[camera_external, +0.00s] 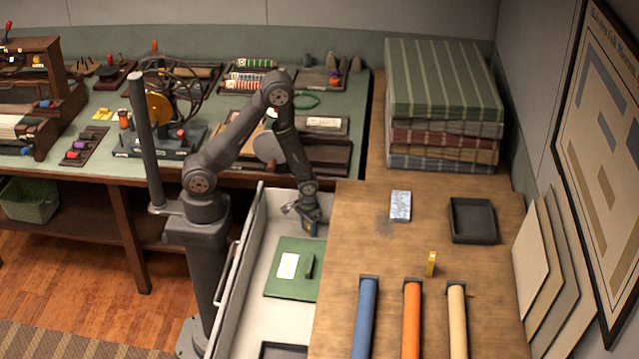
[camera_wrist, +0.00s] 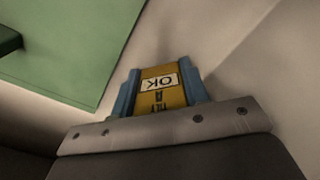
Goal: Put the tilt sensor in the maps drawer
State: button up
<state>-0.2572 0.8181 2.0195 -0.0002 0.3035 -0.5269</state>
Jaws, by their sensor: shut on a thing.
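My gripper (camera_external: 308,222) reaches down into the open pale drawer (camera_external: 250,240), near its back end. In the wrist view, my gripper's blue fingers (camera_wrist: 160,92) are shut on a yellow block with a white "OK" label (camera_wrist: 158,84), which appears to be the tilt sensor. The block is hard to see in the external view. A green folder (camera_external: 283,285) with a white label lies on the drawer floor, in front of the gripper; it also shows in the wrist view (camera_wrist: 75,45). The block is beside the folder, over pale drawer floor; I cannot tell whether it touches the floor.
The wooden counter (camera_external: 390,290) borders the drawer on the right, with a small grey packet (camera_external: 400,206), a black tray (camera_external: 473,221), a small yellow object (camera_external: 431,263) and coloured rolls (camera_external: 411,320). Folded textiles (camera_external: 445,90) are stacked behind. A dark tray (camera_external: 283,350) sits at the drawer's front.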

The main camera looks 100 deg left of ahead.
jog(key=shift+f, duration=0.15)
jog(key=o, duration=1.1)
notch_tip(320, 180, up, 12)
jog(key=shift+r, duration=0.2)
jog(key=shift+f, duration=0.1)
notch_tip(320, 180, down, 12)
jog(key=shift+f, duration=0.1)
dwell(0.7)
